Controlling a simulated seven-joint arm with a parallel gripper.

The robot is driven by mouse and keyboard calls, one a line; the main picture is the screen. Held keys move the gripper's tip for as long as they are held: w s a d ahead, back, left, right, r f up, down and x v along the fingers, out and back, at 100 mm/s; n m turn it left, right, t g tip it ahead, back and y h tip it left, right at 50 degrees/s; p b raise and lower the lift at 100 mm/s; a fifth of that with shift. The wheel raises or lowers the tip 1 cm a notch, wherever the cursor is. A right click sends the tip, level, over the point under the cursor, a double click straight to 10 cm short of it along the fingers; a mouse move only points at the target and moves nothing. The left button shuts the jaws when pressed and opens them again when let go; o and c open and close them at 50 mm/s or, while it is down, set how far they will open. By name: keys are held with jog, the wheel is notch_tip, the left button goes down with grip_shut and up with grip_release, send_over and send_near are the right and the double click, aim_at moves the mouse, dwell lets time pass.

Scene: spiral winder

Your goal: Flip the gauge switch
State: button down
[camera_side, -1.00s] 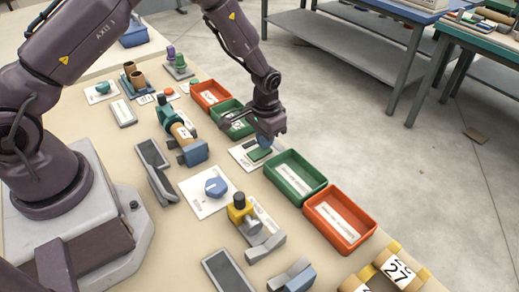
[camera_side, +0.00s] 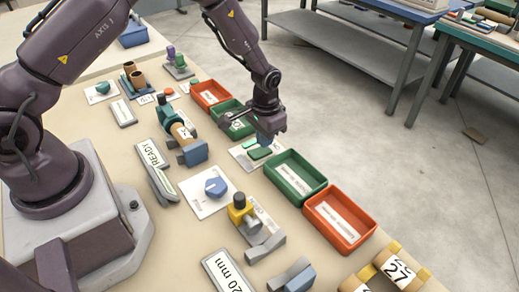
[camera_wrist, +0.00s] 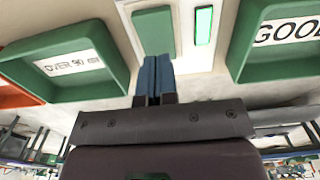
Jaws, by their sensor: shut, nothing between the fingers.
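The gauge switch is a green rocker (camera_side: 260,153) on a white plate (camera_side: 238,154) between two green trays. The rocker also shows in the wrist view (camera_wrist: 153,30), beside a lit bright green lamp (camera_wrist: 203,25). My gripper (camera_side: 266,140) is shut and empty. Its blue fingertips (camera_wrist: 152,62) are just by the rocker's edge; I cannot tell whether they touch it. A display reading READY (camera_side: 152,153) and another reading 20 mm (camera_side: 227,272) are lit on the bench.
A green tray (camera_side: 319,188) and an orange tray (camera_side: 364,241) lie on the near side of the switch. A tray labelled GOOD (camera_wrist: 240,50) is at the wrist view's right. A blue knob (camera_side: 215,187) and a yellow-topped clamp device (camera_side: 240,208) stand on the bench.

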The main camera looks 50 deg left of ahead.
aim_at(253, 154)
jog(key=shift+r, duration=2.8)
jog(key=s, duration=0.2)
jog(key=s+r+g, duration=0.1)
jog(key=shift+s, duration=0.35)
jog(key=s+r+t, duration=0.3)
jog(key=s+r, duration=0.7)
jog(key=r, duration=0.2)
jog(key=s+r+t, duration=0.3)
jog(key=s+r, duration=0.6)
jog(key=r, duration=0.4)
jog(key=shift+s+r+t, duration=0.25)
jog(key=shift+s+t, duration=0.05)
jog(key=shift+s, duration=0.1)
